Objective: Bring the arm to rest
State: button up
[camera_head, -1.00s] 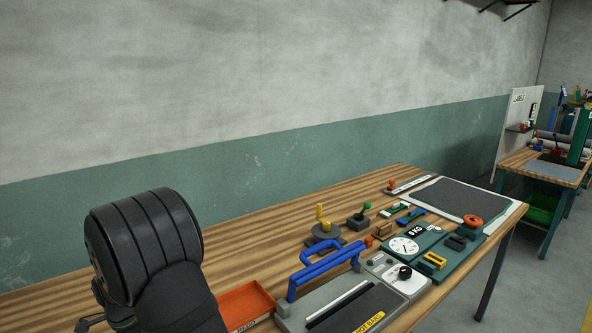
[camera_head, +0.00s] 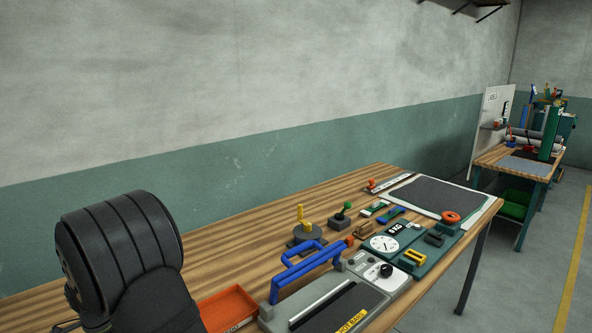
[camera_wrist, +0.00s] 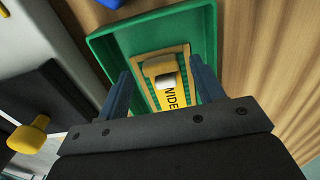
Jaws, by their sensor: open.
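My gripper (camera_wrist: 164,85) shows in the wrist view, with its two dark blue-grey fingers apart. Between and beyond them is a yellow piece (camera_wrist: 170,100) with a pale block on top and lettering that reads like "WIDE", partly cut off by the gripper. It lies in a green tray (camera_wrist: 112,42). I cannot tell how far above it the fingertips are; no grip on it shows. In the head view a black link of my arm (camera_head: 120,250) stands at the lower left; the gripper itself is out of that view.
The wooden bench (camera_head: 235,222) carries an orange tray (camera_head: 228,306), a sealer with a blue handle (camera_head: 310,262), a dial scale (camera_head: 384,244) and a dark mat (camera_head: 437,195). The wrist view shows a yellow knob (camera_wrist: 28,136) left of the gripper. Bare wood lies along the wall.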

jog(key=shift+f, duration=0.5)
notch_tip(320, 180, up, 12)
notch_tip(320, 180, down, 12)
jog(key=shift+f, duration=0.1)
notch_tip(320, 180, up, 5)
jog(key=shift+f, duration=0.2)
jog(key=w+d+r, duration=0.5)
jog(key=d+r, duration=0.2)
jog(key=d, duration=0.4)
jog(key=s+a+f, duration=0.1)
jog(key=s+a, duration=0.8)
jog(key=a, duration=0.5)
jog(key=s+a+f, duration=0.1)
jog(key=s+a, duration=0.9)
jog(key=a, duration=0.4)
jog(key=shift+s+f, duration=0.2)
jog(key=shift+f, duration=0.2)
